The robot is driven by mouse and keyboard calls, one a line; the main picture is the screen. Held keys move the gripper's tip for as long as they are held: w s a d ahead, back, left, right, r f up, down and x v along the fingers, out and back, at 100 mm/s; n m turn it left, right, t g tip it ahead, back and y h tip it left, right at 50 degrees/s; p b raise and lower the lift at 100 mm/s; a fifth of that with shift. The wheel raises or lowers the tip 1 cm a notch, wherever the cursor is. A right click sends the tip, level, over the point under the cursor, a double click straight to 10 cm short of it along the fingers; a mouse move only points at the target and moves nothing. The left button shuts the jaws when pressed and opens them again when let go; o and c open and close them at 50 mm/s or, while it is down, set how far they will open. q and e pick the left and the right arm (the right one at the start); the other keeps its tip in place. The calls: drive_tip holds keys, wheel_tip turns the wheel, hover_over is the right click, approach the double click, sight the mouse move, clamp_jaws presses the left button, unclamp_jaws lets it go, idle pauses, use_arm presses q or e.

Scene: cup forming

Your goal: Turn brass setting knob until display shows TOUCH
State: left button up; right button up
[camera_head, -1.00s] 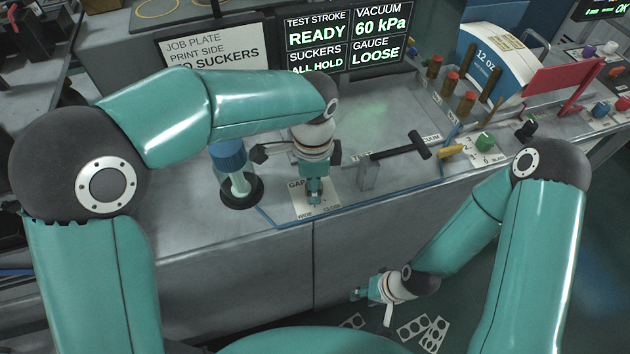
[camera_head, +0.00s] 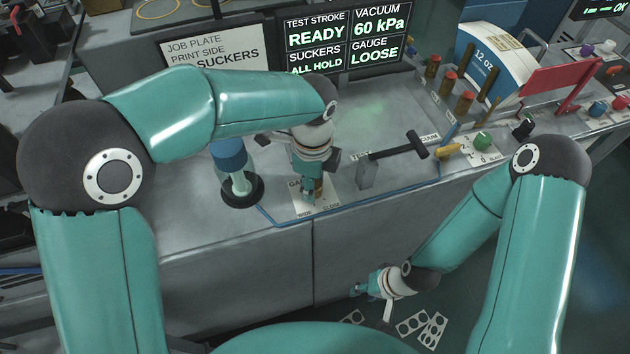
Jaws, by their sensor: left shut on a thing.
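The display (camera_head: 345,42) at the back reads GAUGE LOOSE, along with READY, ALL HOLD and 60 kPa. My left gripper (camera_head: 309,196) points down over the white gap plate (camera_head: 330,205) on the bench. It is shut on the brass setting knob (camera_head: 319,187), of which only a small brass part shows beside the fingers. The gripper and wrist hide the rest of the knob and part of the plate's lettering. My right gripper (camera_head: 360,289) hangs low in front of the bench, away from the knob. Its fingers are too small to read.
A blue-topped cylinder (camera_head: 231,165) stands close left of my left gripper. A black T-handle (camera_head: 417,144) and a blue tube (camera_head: 400,192) lie to the right. A green knob (camera_head: 482,141) and several brown pegs are farther right. Cut sheets (camera_head: 433,328) lie on the floor.

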use_arm(q)
drive_tip(key=shift+w+r, duration=0.15)
drive_tip(key=o, duration=0.9)
drive_tip(key=shift+o, duration=1.3)
wheel_tip(320, 180, up, 12)
